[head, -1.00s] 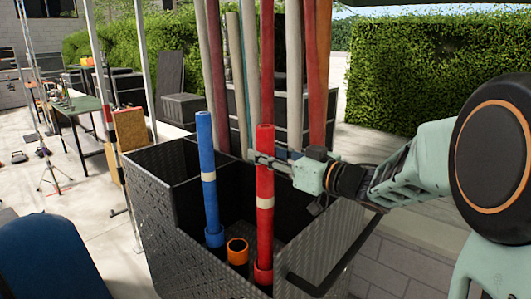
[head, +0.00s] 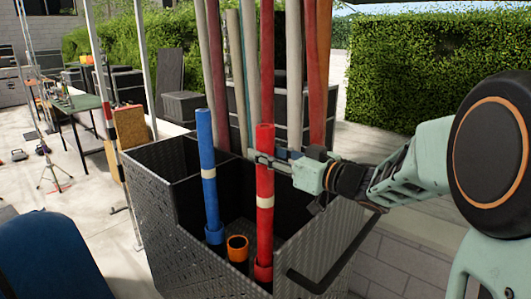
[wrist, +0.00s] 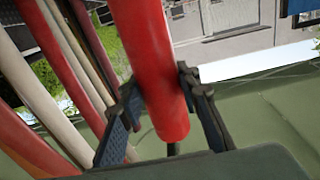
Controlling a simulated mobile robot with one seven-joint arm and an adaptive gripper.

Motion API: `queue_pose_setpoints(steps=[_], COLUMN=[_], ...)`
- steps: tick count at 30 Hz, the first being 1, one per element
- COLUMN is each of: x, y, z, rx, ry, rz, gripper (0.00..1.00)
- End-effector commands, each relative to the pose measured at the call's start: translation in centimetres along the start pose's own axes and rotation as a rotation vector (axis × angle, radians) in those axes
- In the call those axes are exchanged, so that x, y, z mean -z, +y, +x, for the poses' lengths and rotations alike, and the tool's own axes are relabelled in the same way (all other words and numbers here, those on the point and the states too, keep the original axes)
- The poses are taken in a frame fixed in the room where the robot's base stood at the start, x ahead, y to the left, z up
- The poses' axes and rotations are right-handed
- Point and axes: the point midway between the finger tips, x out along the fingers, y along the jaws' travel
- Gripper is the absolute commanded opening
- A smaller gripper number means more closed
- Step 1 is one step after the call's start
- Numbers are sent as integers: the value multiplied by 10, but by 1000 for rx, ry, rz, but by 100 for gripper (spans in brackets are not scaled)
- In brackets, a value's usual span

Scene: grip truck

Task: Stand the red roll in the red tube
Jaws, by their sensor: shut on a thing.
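The red roll (head: 265,185), with a pale band around it, stands nearly upright in the black bin. Its lower end meets the red tube (head: 263,272) at the bin floor and looks to be inside its rim; the inside of the tube is hidden. My gripper (head: 263,161) is shut on the roll at its upper part, from the right. In the wrist view the roll (wrist: 150,55) passes between the two fingers (wrist: 165,105), with its near end showing just past them.
A blue roll (head: 207,150) stands in a blue tube (head: 214,234) to the left. An empty orange tube (head: 237,248) sits between. The bin's dark walls (head: 180,225) surround them, with a handle (head: 330,265) in front. Tall red and pale rolls (head: 294,70) stand behind.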

Motion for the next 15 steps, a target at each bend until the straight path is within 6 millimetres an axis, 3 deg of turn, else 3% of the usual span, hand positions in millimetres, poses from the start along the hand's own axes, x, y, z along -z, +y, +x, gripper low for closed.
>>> queue_pose_setpoints(steps=[1,2,6,8,15], x=[1,2,1,1,-1], y=[0,0,0,0,0], z=[0,0,0,0,0], rx=[0,0,0,0,-1], ry=[2,2,2,2,-2], rz=[-1,-1,-1,-1,0], gripper=[0,32,47,51,51])
